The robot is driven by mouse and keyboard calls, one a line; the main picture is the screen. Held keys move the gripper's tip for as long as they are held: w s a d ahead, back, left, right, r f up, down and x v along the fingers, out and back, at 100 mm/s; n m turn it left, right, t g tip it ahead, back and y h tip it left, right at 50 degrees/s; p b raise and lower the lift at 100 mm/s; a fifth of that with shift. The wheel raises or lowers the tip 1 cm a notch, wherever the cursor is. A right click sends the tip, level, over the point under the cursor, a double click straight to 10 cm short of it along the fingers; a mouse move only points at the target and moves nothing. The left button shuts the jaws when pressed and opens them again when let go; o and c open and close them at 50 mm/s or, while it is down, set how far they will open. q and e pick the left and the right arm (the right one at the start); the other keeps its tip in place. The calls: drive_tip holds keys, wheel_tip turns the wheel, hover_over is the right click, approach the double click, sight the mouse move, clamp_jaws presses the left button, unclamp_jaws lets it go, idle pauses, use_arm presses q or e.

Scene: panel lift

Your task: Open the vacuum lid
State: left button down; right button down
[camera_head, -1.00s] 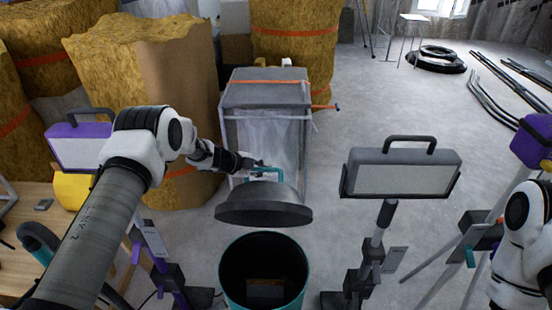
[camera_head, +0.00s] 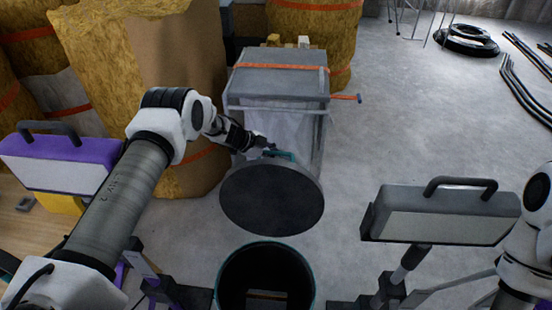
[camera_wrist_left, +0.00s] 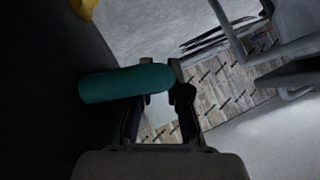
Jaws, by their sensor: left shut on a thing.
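My left gripper (camera_head: 262,148) is shut on the teal handle (camera_head: 284,156) of the vacuum lid. The handle also shows between the fingers in the left wrist view (camera_wrist_left: 125,83). The lid (camera_head: 272,198) is a dark round disc, held in the air and tilted so that its broad dark face is turned to the head camera. It is apart from the vacuum drum (camera_head: 226,289), which stands below it with a teal rim and an open top. The drum's inside is dark, with a lighter patch low down. Of my right arm only links show at the right edge; its gripper is out of view.
A grey box-shaped frame with an orange strap (camera_head: 280,85) stands behind the lid. Insulation rolls (camera_head: 140,80) stand at the left. Work lamps flank the drum: a purple one (camera_head: 60,160) and a grey one (camera_head: 440,213). Clear floor (camera_head: 400,120) lies at the right.

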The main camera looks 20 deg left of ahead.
use_arm(q)
drive_tip(key=shift+w+f, duration=0.1)
drive_tip(key=c, duration=1.4)
unclamp_jaws()
wheel_tip(320, 180, up, 10)
drive_tip(key=shift+r, duration=0.1)
